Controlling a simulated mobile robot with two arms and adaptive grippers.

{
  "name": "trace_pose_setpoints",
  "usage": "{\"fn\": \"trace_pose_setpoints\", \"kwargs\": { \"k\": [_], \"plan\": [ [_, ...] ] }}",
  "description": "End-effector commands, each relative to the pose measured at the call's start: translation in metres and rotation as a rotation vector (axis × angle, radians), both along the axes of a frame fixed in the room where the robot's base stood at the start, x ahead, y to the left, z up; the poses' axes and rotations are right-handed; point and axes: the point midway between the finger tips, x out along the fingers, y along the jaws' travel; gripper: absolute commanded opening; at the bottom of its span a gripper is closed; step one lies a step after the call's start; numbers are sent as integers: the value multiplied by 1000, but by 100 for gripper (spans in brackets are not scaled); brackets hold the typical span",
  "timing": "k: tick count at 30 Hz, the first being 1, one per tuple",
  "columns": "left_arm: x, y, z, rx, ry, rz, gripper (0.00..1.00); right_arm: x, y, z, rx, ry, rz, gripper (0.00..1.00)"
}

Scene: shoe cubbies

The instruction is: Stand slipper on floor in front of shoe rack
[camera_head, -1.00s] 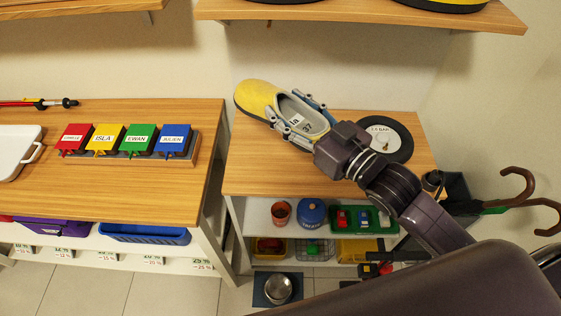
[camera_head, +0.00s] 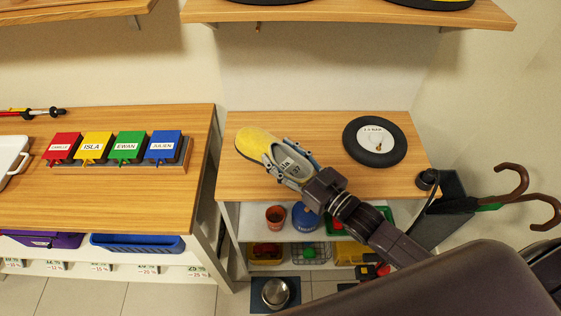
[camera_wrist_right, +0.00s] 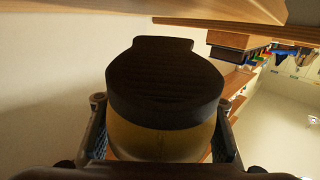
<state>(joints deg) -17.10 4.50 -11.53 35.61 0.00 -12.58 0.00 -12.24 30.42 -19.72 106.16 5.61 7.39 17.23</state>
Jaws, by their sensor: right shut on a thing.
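The slipper (camera_head: 258,144) has a yellow toe and a grey lining marked with writing and 37. My right gripper (camera_head: 277,163) is shut on the slipper around its heel half, one finger on each side. In the head view the slipper appears over the left part of the wooden top of the shoe rack (camera_head: 330,190); whether it touches the top cannot be told. In the right wrist view the slipper's dark sole and yellowish side (camera_wrist_right: 160,142) fill the space between the fingers. My left gripper is not in view.
A black wheel (camera_head: 375,142) lies on the rack top at right. Shelves below hold a terracotta pot (camera_head: 276,215) and a blue container (camera_head: 304,217). A metal bowl (camera_head: 275,292) sits on a floor mat. An umbrella stand (camera_head: 440,215) is at right. Bare floor tiles show at lower left.

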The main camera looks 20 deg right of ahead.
Motion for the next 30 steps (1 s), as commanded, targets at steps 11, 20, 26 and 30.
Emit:
{"fn": "trace_pose_setpoints", "kwargs": {
  "k": [11, 20, 26, 30],
  "plan": [
    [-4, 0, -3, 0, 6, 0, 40, 0, 0, -31, 1, 0, 1, 23],
    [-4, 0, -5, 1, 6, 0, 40, 0, 0, -34, 0, 1, 0, 55],
    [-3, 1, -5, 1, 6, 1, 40, 0, 0, -34, 1, 2, 0, 68],
    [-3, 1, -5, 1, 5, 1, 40, 0, 0, -34, 1, 2, 0, 68]
  ]
}}
